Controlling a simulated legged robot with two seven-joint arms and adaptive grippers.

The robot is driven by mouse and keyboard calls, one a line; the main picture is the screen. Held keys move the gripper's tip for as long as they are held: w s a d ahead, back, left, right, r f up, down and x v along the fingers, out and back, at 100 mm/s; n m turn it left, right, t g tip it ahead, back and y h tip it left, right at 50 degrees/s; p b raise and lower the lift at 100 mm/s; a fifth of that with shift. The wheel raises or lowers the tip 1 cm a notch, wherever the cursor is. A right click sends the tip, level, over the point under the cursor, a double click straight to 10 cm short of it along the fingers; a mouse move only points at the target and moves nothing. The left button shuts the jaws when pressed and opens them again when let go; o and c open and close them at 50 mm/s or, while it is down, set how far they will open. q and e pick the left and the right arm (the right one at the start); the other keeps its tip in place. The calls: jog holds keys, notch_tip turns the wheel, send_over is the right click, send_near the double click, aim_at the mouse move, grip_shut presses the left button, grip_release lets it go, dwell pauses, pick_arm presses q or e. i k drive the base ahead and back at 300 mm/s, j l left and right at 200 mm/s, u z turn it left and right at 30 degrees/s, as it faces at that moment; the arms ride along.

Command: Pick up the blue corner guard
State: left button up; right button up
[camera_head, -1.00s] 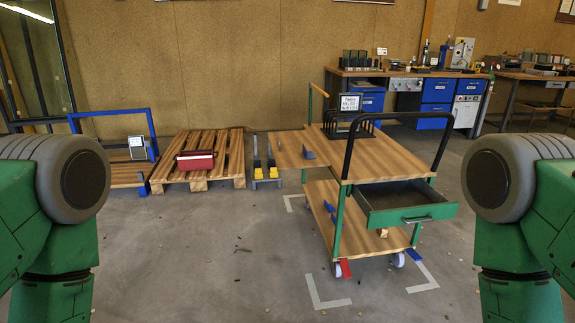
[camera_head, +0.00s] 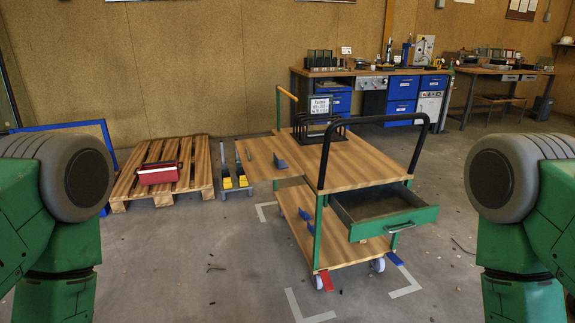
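A wooden-topped trolley (camera_head: 375,165) with green legs stands ahead of me. A small blue piece (camera_head: 280,162) lies on the left part of its top and looks like a corner guard. More blue pieces (camera_head: 306,218) show at the left edge of its lower shelf; they are too small to tell exactly what they are. Neither of my grippers is in view. Only my green upper arm parts with grey round joints show at the left and right picture edges, well apart from the trolley.
A pallet (camera_head: 118,190) with a red box (camera_head: 158,173) lies at the left.

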aim_at(282, 164)
jog(key=i+j+z, duration=0.1)
jog(key=z, duration=0.3)
jog(key=i+j+z, duration=0.15)
jog(key=z, duration=0.2)
jog(key=i+j+z, duration=0.1)
jog(key=z, duration=0.3)
jog(key=j, duration=0.1)
